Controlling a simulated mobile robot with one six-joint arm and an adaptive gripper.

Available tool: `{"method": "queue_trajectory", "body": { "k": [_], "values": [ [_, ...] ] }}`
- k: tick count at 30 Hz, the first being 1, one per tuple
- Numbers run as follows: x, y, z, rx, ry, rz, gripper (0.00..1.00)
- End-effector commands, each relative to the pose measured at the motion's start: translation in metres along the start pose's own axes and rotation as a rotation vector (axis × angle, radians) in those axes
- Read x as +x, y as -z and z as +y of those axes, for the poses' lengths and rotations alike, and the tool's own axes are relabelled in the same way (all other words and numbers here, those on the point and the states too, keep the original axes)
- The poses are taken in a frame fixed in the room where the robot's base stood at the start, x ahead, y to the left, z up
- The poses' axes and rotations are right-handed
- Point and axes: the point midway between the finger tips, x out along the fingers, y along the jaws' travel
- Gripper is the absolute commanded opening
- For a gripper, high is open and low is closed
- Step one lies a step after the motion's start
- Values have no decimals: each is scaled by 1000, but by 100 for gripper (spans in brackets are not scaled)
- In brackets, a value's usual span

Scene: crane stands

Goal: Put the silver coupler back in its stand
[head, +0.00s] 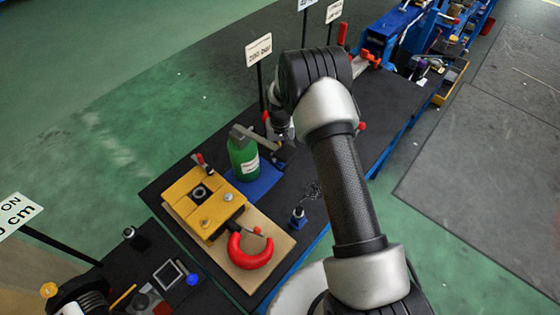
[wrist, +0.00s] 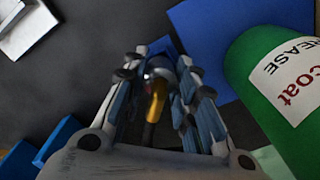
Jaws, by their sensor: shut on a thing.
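My gripper (wrist: 160,78) is shut on a small piece with a rounded silver-grey end and a brass-coloured part, which I take as the silver coupler (wrist: 155,98). The fingers hide much of it. In the head view my gripper (head: 281,152) is above the dark bench, just right of the green bottle, and the piece is too small and covered to make out. I cannot tell which fixture is its stand. A yellow block (head: 220,216) with a dark round opening on top sits on a tan board. A small blue holder (head: 297,222) stands to its right.
The green grease bottle (head: 243,160) stands close beside my gripper, and fills the right of the wrist view (wrist: 285,85). A red hook (head: 249,258) lies on the tan board (head: 281,245). Sign posts rise behind the bench. The dark bench top (head: 385,105) is partly clear farther right.

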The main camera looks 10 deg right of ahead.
Motion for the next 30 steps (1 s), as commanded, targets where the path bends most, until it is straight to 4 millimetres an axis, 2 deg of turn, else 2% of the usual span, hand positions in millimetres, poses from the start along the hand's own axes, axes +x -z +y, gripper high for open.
{"method": "queue_trajectory", "body": {
  "k": [3,4,13,30],
  "values": [
    [6,0,0,0,0,1,0],
    [4,0,0,0,0,1,28],
    [4,0,0,0,0,1,48],
    [1,0,0,0,0,0,50]
  ]
}}
